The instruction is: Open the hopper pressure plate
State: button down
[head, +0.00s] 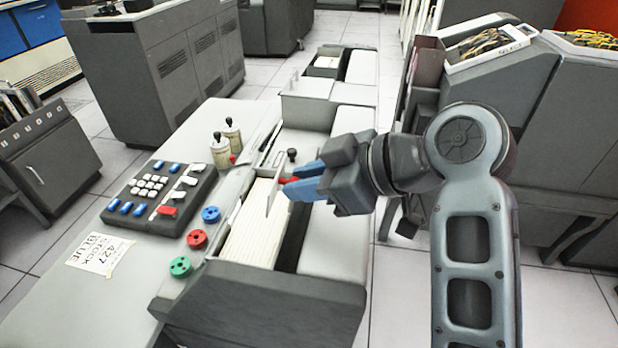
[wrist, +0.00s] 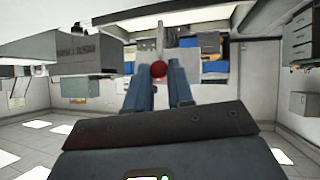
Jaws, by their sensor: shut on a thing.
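The hopper pressure plate (head: 273,192) is a thin, pale upright plate standing across the hopper of the card machine, just behind a row of cream punch cards (head: 249,232). A red knob (head: 288,181) sticks out from its right side. My gripper (head: 296,187) reaches in from the right with its blue fingers around the knob, shut on it. In the wrist view the red knob (wrist: 158,69) shows between the tips of the blue fingers, with the plate (wrist: 160,38) edge-on beyond it. The fingers partly hide the knob in the head view.
Left of the hopper are a keypad (head: 159,191), blue, red and green buttons (head: 197,239), two toggle-topped cylinders (head: 222,152) and a "427 BLUE stock" note (head: 100,254). Grey cabinets (head: 526,110) stand close behind my arm on the right.

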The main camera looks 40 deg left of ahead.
jog(key=c, duration=1)
grip_release()
jog(key=shift+b+v, duration=0.6)
jog(key=shift+v, duration=3.35)
jog(key=shift+w, duration=0.1)
